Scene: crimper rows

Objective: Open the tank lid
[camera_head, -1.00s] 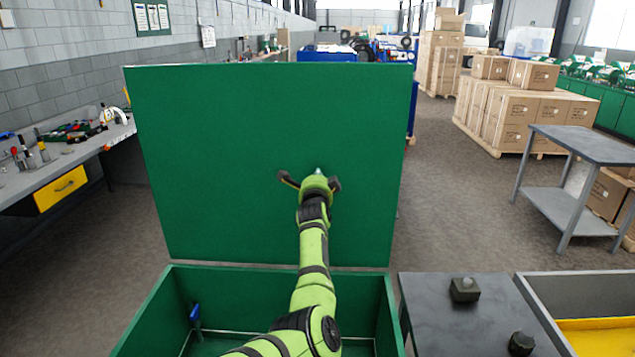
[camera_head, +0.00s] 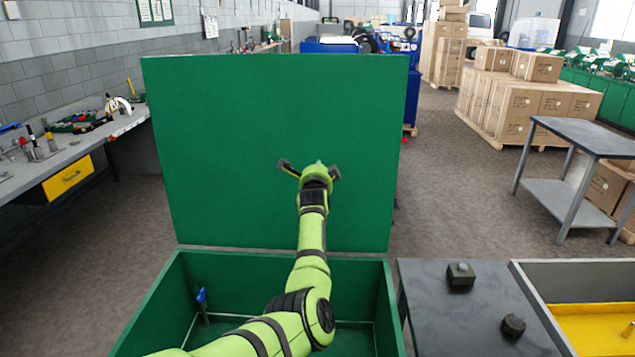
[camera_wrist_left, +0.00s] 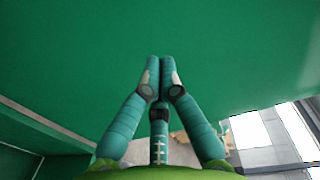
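The green tank lid (camera_head: 230,130) stands raised, roughly upright, at the back edge of the open green tank (camera_head: 145,315). The lid's inner face also fills much of the left wrist view (camera_wrist_left: 240,50). My left gripper (camera_head: 318,165) is in front of the middle of the lid, with its arm reaching across the tank. In the left wrist view its teal fingers (camera_wrist_left: 160,62) are together at the tips, with nothing seen between them. They are at or very near the lid; contact is hard to tell. My right gripper is not in view.
A blue-topped part (camera_head: 201,297) stands inside the tank at left. A dark table (camera_head: 430,310) with two small dark blocks and a grey-and-yellow bin (camera_head: 570,275) are at right. A workbench (camera_head: 75,152) is at left, and open floor (camera_head: 460,200) lies behind right.

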